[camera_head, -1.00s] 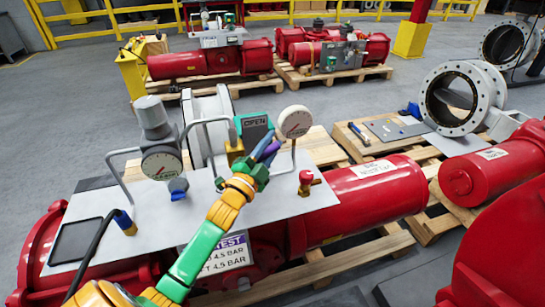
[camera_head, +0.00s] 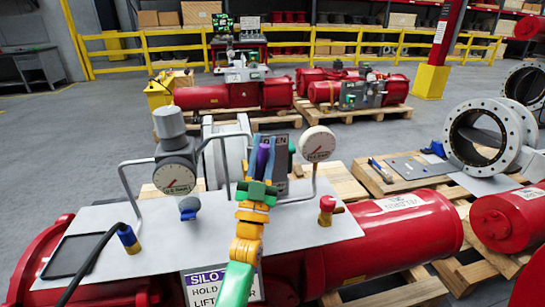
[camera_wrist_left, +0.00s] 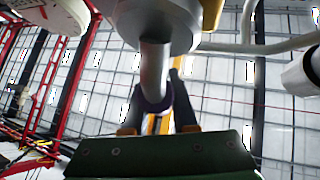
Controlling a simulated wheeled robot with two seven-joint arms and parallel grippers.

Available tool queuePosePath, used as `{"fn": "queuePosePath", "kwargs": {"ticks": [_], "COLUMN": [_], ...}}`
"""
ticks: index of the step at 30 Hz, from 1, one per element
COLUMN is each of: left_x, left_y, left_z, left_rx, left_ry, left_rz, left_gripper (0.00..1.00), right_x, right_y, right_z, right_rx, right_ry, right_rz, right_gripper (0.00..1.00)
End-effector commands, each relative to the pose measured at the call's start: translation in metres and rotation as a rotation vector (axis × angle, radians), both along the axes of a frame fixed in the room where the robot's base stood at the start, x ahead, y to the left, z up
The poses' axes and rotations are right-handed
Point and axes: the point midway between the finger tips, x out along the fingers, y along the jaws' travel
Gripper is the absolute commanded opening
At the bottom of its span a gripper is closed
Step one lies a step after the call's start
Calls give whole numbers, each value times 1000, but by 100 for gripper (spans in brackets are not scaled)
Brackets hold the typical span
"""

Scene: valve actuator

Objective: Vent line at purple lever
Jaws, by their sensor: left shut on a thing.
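The purple lever (camera_head: 262,159) stands near upright at the middle of the grey panel in the head view. My left gripper (camera_head: 261,165) is around it, with its bluish fingers on either side. In the left wrist view the purple end (camera_wrist_left: 154,104) of a grey rod sits between the dark fingertips of my gripper (camera_wrist_left: 157,108). The gripper is shut on the lever. A dark box with an OPEN sign (camera_head: 295,141) stands behind and is partly hidden by my gripper. My right gripper is not in view.
Two dials, a left gauge (camera_head: 175,178) and a right gauge (camera_head: 317,143), flank the lever, with bent grey pipes close by. A blue knob (camera_head: 188,206) and a red knob (camera_head: 327,208) stand on the panel (camera_head: 215,232). A red cylinder (camera_head: 390,222) lies at the right.

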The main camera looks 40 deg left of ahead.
Motion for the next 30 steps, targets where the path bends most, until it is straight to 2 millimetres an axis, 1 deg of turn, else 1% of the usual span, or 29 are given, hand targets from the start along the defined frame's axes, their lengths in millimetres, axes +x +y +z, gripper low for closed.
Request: {"fn": "queuePosePath", "kwargs": {"ticks": [1, 9, 26, 27, 29, 30], "left_x": [-2, -9, -10, -10, -10, -10], "left_y": [2, 7, 9, 9, 9, 9], "left_z": [-1, 2, 4, 4, 4, 4], "left_rx": [-18, -76, -89, -89, -89, -90], "left_ry": [-22, -90, -109, -109, -109, -108], "left_rz": [0, 0, -1, -1, -1, 0], "left_gripper": [0, 0, 0, 35, 51, 57], "right_x": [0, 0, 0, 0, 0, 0], "right_y": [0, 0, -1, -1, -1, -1], "right_z": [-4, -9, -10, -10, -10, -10], "right_rx": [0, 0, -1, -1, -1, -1], "right_ry": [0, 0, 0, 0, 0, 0], "right_rz": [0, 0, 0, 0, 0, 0], "right_gripper": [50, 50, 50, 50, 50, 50]}}
